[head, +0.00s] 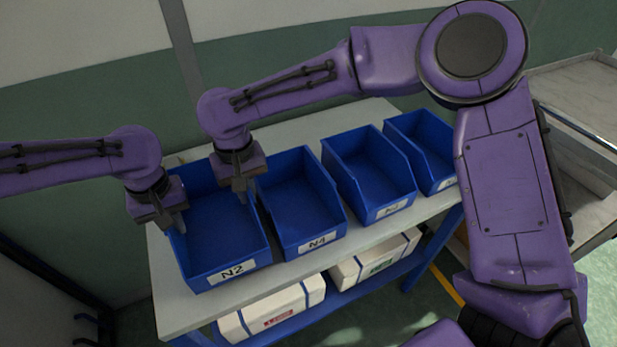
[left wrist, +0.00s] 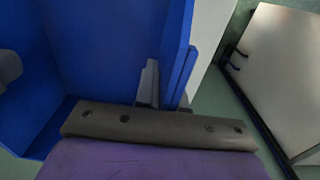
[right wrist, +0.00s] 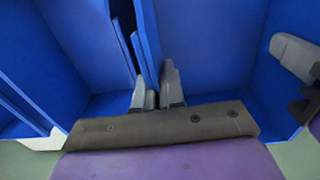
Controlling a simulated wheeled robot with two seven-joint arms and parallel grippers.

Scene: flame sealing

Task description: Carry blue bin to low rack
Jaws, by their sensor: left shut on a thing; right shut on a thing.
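The blue bin (head: 216,232) labelled N2 is the leftmost of several blue bins on the rack's top shelf (head: 166,285). It looks empty and appears to rest on the shelf. My left gripper (head: 178,222) is shut on its left side wall, which also shows between the fingers in the left wrist view (left wrist: 178,62). My right gripper (head: 241,194) is shut on its right side wall; in the right wrist view the fingers (right wrist: 157,88) straddle that wall (right wrist: 148,45). The bin's back edge is partly hidden by my grippers.
The N4 bin (head: 302,205) stands close to the right of the N2 bin, with two more blue bins (head: 372,175) (head: 428,150) beyond. White boxes (head: 272,310) (head: 375,262) with blue straps lie on the lower shelf. A grey cart (head: 585,95) stands at right.

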